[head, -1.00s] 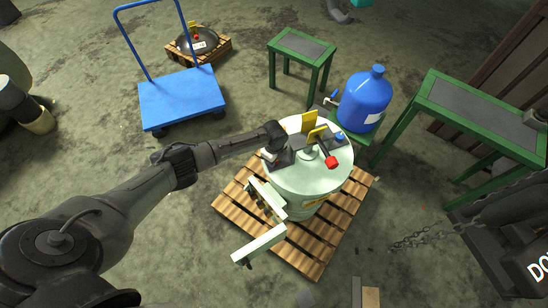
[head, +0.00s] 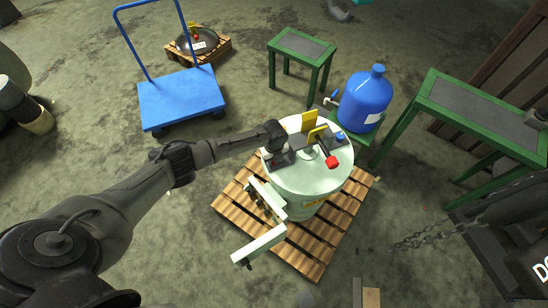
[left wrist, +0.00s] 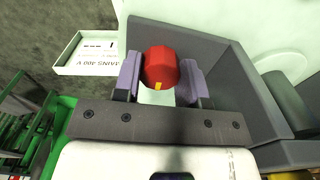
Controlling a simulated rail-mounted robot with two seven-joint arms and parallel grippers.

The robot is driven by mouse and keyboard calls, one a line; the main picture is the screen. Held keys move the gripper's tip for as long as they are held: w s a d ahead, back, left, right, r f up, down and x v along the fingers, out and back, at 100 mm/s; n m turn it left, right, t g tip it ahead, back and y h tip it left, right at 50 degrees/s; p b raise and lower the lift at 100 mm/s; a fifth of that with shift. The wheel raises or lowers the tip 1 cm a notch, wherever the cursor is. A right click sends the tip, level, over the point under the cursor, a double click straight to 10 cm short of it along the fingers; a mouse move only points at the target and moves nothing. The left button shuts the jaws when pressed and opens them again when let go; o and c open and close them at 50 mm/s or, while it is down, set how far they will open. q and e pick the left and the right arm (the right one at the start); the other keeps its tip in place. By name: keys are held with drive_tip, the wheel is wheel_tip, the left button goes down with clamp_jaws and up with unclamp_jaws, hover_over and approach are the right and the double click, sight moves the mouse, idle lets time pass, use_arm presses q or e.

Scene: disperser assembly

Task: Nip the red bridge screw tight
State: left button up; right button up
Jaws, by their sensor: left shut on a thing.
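The red bridge screw (left wrist: 161,67) has a faceted head with a small yellow mark on its lower side in the left wrist view. My left gripper (left wrist: 160,78) has one finger on each side of the head and is shut on it. The screw sits beside a grey box-like housing (left wrist: 215,60). In the head view my left gripper (head: 277,160) reaches down onto the left part of the pale green drum's lid (head: 308,182); the wrist hides the screw there. My right gripper is not in view.
A lever with a red end (head: 332,162) and yellow plates (head: 309,121) stand on the lid, right of my gripper. The drum stands on a wooden pallet (head: 318,262). A blue bottle (head: 366,100) and green tables (head: 303,45) stand behind. A chain (head: 425,238) hangs at right.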

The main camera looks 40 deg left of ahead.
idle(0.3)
use_arm(q)
drive_tip(key=o, duration=0.9)
drive_tip(key=shift+r, duration=0.15)
wheel_tip(320, 180, up, 14)
drive_tip(key=p, duration=0.2)
drive_tip(key=shift+f+p, duration=0.2)
drive_tip(key=shift+p, duration=0.15)
